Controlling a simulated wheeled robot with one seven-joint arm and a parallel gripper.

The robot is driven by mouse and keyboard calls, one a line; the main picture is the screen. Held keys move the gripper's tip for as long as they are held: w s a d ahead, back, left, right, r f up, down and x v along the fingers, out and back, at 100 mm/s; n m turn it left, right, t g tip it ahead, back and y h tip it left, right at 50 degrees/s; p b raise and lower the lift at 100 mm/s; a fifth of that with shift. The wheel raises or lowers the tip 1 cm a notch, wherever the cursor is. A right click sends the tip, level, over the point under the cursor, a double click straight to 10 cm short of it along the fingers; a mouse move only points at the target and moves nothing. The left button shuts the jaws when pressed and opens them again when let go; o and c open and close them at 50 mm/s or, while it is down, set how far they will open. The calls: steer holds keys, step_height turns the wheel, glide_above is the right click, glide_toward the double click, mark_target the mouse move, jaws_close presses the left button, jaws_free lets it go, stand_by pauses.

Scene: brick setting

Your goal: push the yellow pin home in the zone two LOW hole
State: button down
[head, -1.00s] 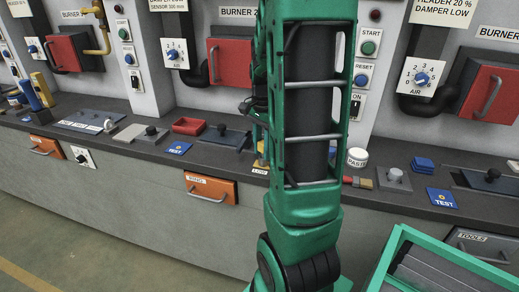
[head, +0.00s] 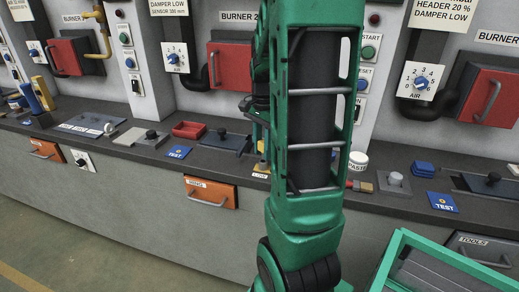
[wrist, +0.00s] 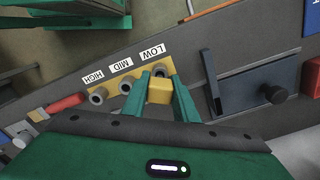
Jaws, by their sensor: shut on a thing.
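In the wrist view, the yellow pin (wrist: 160,91) is between the two green fingers of my gripper (wrist: 158,78), which is shut on it. A yellow block (wrist: 110,85) has dark-mouthed grey sockets in a row under labels HIGH, MID and LOW. The pin and fingertips are at the LOW socket (wrist: 161,70) and partly cover it. I cannot tell how deep the pin is in the hole. In the head view my arm hides most of the gripper and block; the LOW label (head: 261,168) shows beside the arm.
A dark plate with a knob (wrist: 258,88) is right of the block in the wrist view. A red-handled brush (wrist: 66,104) lies to the left. In the head view, a red tray (head: 188,130), blue TEST card (head: 178,153) and PASTE jar (head: 358,161) sit on the counter.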

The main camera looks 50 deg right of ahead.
steer(key=shift+f, duration=0.9)
stand_by(0.3)
steer(key=shift+r, duration=0.2)
steer(key=shift+r, duration=0.75)
steer(key=shift+s, duration=0.1)
